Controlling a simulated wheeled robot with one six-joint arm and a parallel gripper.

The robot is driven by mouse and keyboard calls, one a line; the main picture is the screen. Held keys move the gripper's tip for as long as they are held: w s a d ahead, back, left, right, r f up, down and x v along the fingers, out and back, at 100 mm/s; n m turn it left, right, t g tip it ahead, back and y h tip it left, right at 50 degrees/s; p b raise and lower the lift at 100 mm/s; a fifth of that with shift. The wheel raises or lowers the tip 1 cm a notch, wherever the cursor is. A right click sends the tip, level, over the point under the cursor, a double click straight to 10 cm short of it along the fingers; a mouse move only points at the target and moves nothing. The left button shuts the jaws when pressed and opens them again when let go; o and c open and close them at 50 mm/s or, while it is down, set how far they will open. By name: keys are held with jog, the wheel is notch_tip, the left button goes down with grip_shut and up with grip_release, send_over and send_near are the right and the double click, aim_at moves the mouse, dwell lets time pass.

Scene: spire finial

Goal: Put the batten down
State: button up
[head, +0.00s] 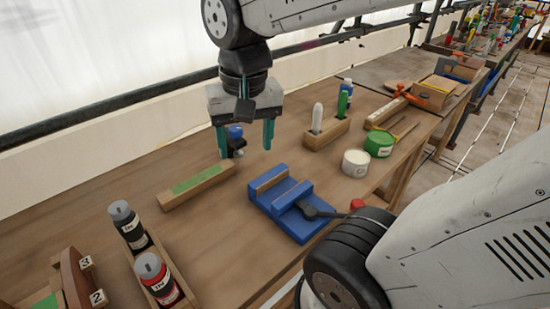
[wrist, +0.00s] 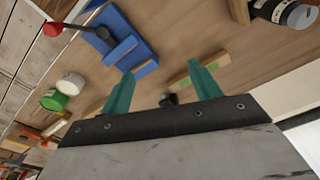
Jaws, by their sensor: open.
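The batten (head: 197,187), a short wooden bar with a green strip on top, lies flat on the wooden bench left of the blue vise (head: 290,205). In the wrist view the batten (wrist: 222,62) is partly hidden behind one finger. My gripper (head: 245,151) is open and empty, its teal fingers pointing down above the bench, just beyond and right of the batten's far end. I cannot tell whether a finger touches the batten.
A blue-topped dark object (head: 236,140) stands by the fingers. A wooden holder (head: 326,134), a white tub (head: 355,163) and a green tin (head: 379,143) are to the right. Spray cans (head: 127,224) stand in a box at front left. Bare bench lies around the batten.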

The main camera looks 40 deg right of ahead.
jog(key=s+n, duration=0.4)
jog(key=s, duration=0.3)
jog(key=shift+s+d+f+n, duration=0.15)
jog(key=shift+d+f+n, duration=0.1)
jog(key=shift+d+n, duration=0.05)
jog(key=shift+c, duration=0.3)
dwell(0.4)
